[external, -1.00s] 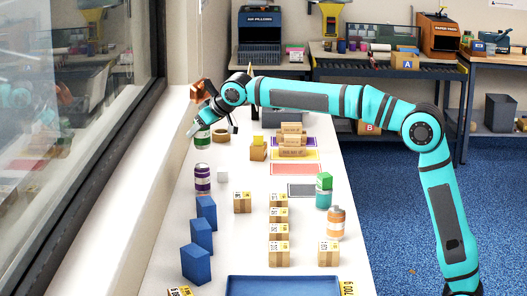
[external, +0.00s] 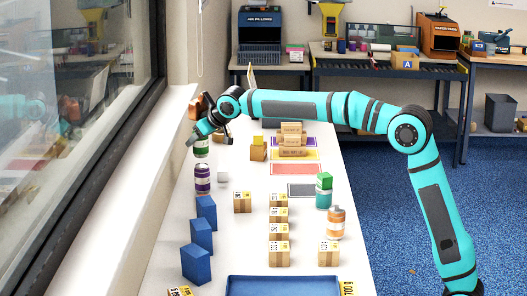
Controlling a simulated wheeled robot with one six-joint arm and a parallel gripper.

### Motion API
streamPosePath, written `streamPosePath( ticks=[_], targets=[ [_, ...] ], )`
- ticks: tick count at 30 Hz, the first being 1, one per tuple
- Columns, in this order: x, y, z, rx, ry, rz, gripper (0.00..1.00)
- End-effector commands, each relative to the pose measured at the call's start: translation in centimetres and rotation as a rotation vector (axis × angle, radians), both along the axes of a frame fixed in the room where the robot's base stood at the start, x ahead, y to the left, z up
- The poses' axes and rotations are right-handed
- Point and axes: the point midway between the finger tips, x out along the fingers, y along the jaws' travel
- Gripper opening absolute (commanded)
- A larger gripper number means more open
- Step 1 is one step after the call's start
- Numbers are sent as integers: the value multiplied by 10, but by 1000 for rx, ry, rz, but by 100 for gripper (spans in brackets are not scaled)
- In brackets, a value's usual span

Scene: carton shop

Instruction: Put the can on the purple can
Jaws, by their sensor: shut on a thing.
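A green and white can (external: 201,148) is in my gripper (external: 201,137) at the left side of the long white table. My gripper is shut on it from above, and the fingers partly hide its top. The purple can (external: 202,180), purple with a white band, stands upright on the table just below the green can in the picture. A small gap seems to show between the two cans. I cannot tell from this view whether the green can is directly over the purple one.
A small white cube (external: 223,177) stands close right of the purple can. Blue blocks (external: 206,212) line the table's left edge in front. Small cartons (external: 242,202) stand in the middle.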

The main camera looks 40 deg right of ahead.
Motion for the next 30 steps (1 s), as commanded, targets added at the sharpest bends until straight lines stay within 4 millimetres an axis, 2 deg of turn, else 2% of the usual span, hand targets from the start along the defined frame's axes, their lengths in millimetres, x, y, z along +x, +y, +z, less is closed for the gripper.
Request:
streamPosePath(
  ticks=[3, 6, 18, 19, 21, 30],
  targets=[
    [0, 0, -18, 0, 2, 0, 26],
    [0, 0, -28, 0, 2, 0, 26],
    [0, 0, -32, 0, 1, 0, 26],
    [0, 0, -32, 0, 1, 0, 53],
    [0, 0, -32, 0, 1, 0, 67],
    [0, 0, -31, 0, 1, 0, 69]
  ],
)
